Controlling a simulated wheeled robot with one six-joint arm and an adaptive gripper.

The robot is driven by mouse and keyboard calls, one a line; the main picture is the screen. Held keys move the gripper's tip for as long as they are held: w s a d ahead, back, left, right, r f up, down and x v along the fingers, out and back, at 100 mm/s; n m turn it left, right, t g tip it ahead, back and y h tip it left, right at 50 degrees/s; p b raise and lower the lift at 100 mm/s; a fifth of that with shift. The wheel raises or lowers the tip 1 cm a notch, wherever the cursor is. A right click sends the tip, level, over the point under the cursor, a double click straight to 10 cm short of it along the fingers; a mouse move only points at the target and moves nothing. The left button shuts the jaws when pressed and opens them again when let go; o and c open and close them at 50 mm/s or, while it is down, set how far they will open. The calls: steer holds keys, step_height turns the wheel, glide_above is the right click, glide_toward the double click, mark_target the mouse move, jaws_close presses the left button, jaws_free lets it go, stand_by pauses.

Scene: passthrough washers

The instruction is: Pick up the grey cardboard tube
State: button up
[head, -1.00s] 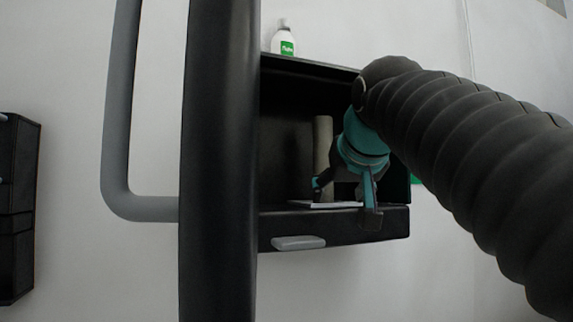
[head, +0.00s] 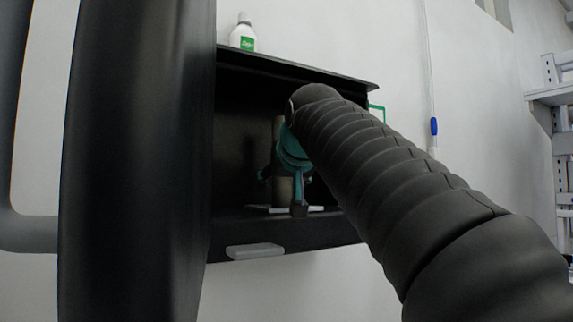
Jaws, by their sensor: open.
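The grey cardboard tube (head: 281,188) stands upright inside a black open-fronted wall cabinet (head: 232,225), on a flat white item (head: 262,208) that lies on the cabinet floor. My gripper (head: 281,192) is at the cabinet opening, in front of the tube. Its teal and black fingers are open, one to the left of the tube and one to its right in the picture. The gripper body hides the middle of the tube. I cannot tell whether the fingers touch it.
A white bottle with a green label (head: 243,36) stands on top of the cabinet. The cabinet's side walls and top leave a narrow space around my arm. A grey shelf rack (head: 560,120) is at the far right. A blue-and-white item (head: 434,135) hangs on the wall.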

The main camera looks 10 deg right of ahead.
steer(key=x, duration=0.5)
steer(key=shift+d+f, duration=0.1)
steer(key=shift+d, duration=0.2)
steer(key=c, duration=1)
steer(key=shift+c, duration=0.3)
